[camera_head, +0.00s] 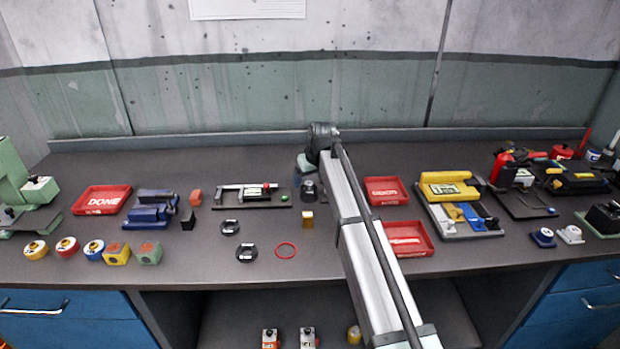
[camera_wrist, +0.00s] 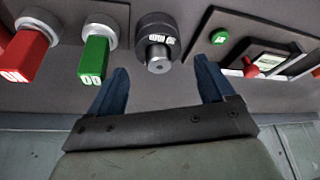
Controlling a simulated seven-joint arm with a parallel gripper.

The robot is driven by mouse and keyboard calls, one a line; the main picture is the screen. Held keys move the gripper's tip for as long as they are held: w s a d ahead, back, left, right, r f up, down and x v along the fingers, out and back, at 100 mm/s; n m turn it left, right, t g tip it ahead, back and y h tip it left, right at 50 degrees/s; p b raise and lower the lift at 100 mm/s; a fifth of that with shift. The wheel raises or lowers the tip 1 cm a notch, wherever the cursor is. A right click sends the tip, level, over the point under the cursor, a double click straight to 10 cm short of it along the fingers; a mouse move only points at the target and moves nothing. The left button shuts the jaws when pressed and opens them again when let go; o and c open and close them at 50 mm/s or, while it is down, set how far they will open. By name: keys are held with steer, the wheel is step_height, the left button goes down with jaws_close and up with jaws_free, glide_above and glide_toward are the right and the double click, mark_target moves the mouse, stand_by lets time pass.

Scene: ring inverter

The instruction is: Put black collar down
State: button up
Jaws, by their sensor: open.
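My gripper (camera_wrist: 160,65) is open, with its two blue fingers apart. In the head view my gripper (camera_head: 305,178) is at the rear middle of the bench, partly hidden by my arm. A dark cylindrical piece (camera_wrist: 155,30) with a white marking and a round hole in its end shows beyond the gap between the fingertips. It seems to be the dark piece (camera_head: 308,191) below my gripper. Two black rings with white marks, one farther back (camera_head: 230,227) and one nearer (camera_head: 247,252), lie flat on the bench. I cannot tell which black piece is the collar.
A black fixture (camera_head: 252,196) with a green button lies left of my gripper. Red (camera_wrist: 28,50) and green (camera_wrist: 95,55) posts stand close by in the wrist view. Red trays (camera_head: 386,190) are on the right.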

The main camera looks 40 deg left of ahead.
steer(key=shift+r, duration=0.5)
steer(key=v, duration=1.2)
steer(key=shift+w+r, duration=0.1)
